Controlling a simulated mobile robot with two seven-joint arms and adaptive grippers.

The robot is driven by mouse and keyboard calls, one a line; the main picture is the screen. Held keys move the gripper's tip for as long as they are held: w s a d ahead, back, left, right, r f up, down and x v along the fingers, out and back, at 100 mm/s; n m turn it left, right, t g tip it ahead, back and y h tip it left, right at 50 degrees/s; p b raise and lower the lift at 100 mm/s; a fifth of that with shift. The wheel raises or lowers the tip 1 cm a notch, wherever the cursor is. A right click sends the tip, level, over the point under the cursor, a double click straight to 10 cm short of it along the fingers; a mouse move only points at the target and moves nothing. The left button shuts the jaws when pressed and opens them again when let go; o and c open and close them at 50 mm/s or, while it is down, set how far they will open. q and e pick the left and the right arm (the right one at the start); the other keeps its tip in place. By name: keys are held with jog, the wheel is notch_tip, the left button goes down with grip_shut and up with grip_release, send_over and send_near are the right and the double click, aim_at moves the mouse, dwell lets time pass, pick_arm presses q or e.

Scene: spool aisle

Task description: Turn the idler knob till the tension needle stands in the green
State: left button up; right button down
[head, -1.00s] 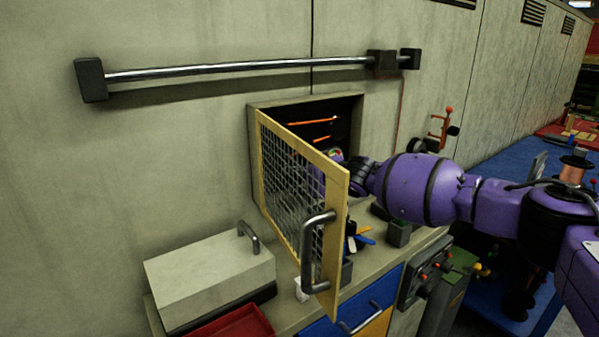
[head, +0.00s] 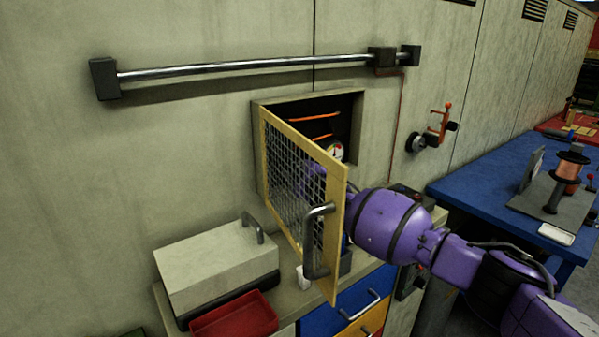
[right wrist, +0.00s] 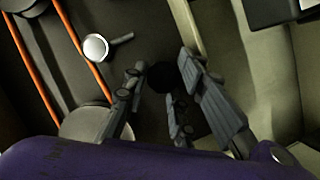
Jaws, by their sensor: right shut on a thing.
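The tension gauge (head: 336,151) shows as a small pale dial with a coloured edge in the wall recess, partly cut off by the mesh door; its needle is too small to read. In the right wrist view my right gripper (right wrist: 164,66) is shut on a dark round knob (right wrist: 164,78), with its fingers on either side. The fingers cover part of the knob. In the head view my right arm reaches behind the open door, and that gripper is hidden there. My left gripper is in neither view.
The yellow-framed mesh door (head: 337,225) stands open beside my right arm. Orange strands (head: 314,117) run through the recess; a pale disc with a short lever (right wrist: 97,47) sits near them. Below are a pale lidded box (head: 215,268) and a red tray (head: 235,318).

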jog(key=shift+w+d+r+n, duration=0.15)
jog(key=shift+d+r+n, duration=0.15)
jog(key=shift+n, duration=0.1)
jog(key=shift+r+t, duration=0.3)
jog(key=c, duration=1.6)
grip_release()
jog(key=shift+f, duration=0.15)
jog(key=shift+a+f, duration=0.1)
jog(key=shift+f, duration=0.2)
jog(key=v, duration=1.2)
jog(key=shift+a+r, duration=0.15)
jog(key=shift+r, duration=0.05)
